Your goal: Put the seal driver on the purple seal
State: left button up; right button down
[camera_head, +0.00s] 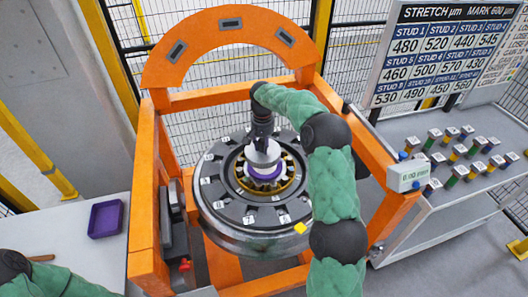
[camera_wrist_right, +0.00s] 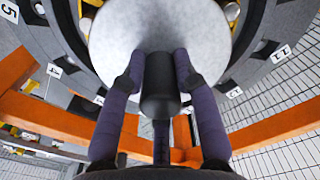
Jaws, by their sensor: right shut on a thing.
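My right gripper (camera_head: 262,138) is shut on the seal driver (camera_head: 262,154), a pale disc with a dark handle. In the right wrist view, the purple fingers of the gripper (camera_wrist_right: 158,65) close on both sides of the dark handle, and the pale disc of the driver (camera_wrist_right: 160,25) lies beyond them. The purple seal (camera_head: 265,173) shows as a ring at the hub of the wheelset, directly below the driver. The driver covers part of it, and I cannot tell whether they touch. My left gripper is out of view; only my left arm shows at the lower left.
The dark wheelset (camera_head: 245,222) with numbered tags lies within an orange gantry (camera_head: 148,150). A purple tray (camera_head: 105,219) rests on the left table. On the right, a bench (camera_head: 440,225) holds several coloured studs and a small readout (camera_head: 407,174) stands near the gantry post.

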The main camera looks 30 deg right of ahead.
jog(key=shift+w+d+f, duration=0.15)
jog(key=shift+d+f, duration=0.3)
jog(key=shift+f, duration=1.5)
jog(key=shift+f, duration=0.1)
jog(key=shift+f, duration=0.3)
jog(key=shift+f, duration=0.2)
jog(key=c, duration=0.9)
grip_release()
jog(key=shift+c, duration=0.2)
